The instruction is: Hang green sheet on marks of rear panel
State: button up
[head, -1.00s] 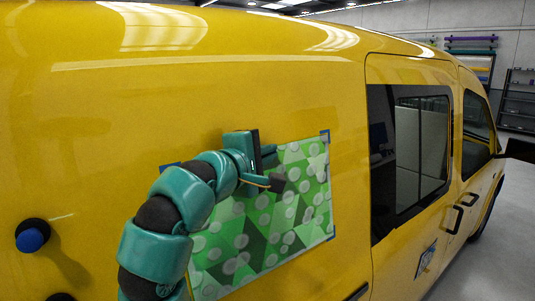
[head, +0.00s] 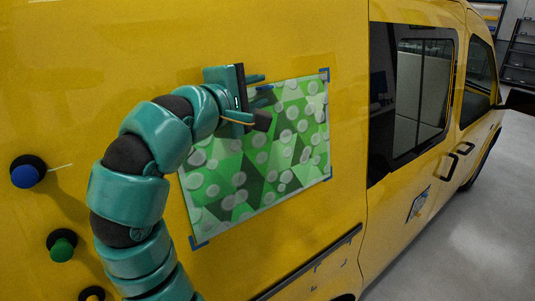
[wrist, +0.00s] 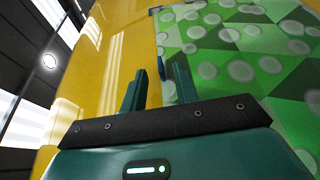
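The green sheet (head: 285,150), patterned with triangles and pale dots, lies against the yellow rear panel (head: 300,35). Blue corner marks show at its top right (head: 325,76), bottom right (head: 328,177) and bottom left (head: 199,242). Its upper left is hidden behind my arm. My gripper (head: 262,98) is at the sheet's top edge, with its fingers apart. A small blue piece (head: 264,88) shows between them. In the wrist view, my gripper (wrist: 158,78) has two separated fingers beside the edge of the green sheet (wrist: 230,60), with nothing clearly clamped. Whether the fingers touch the sheet is unclear.
Blue (head: 26,175) and green (head: 62,246) round knobs stick out of the panel at left. The van's dark window (head: 415,85) is to the right. A dark trim strip (head: 310,262) runs below the sheet. The grey floor (head: 480,215) is clear at right.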

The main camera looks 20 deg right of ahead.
jog(key=f+b+v, duration=0.1)
jog(key=b+v, duration=0.3)
jog(key=v, duration=1)
jog(key=shift+r, duration=0.5)
jog(key=shift+s+a, duration=0.1)
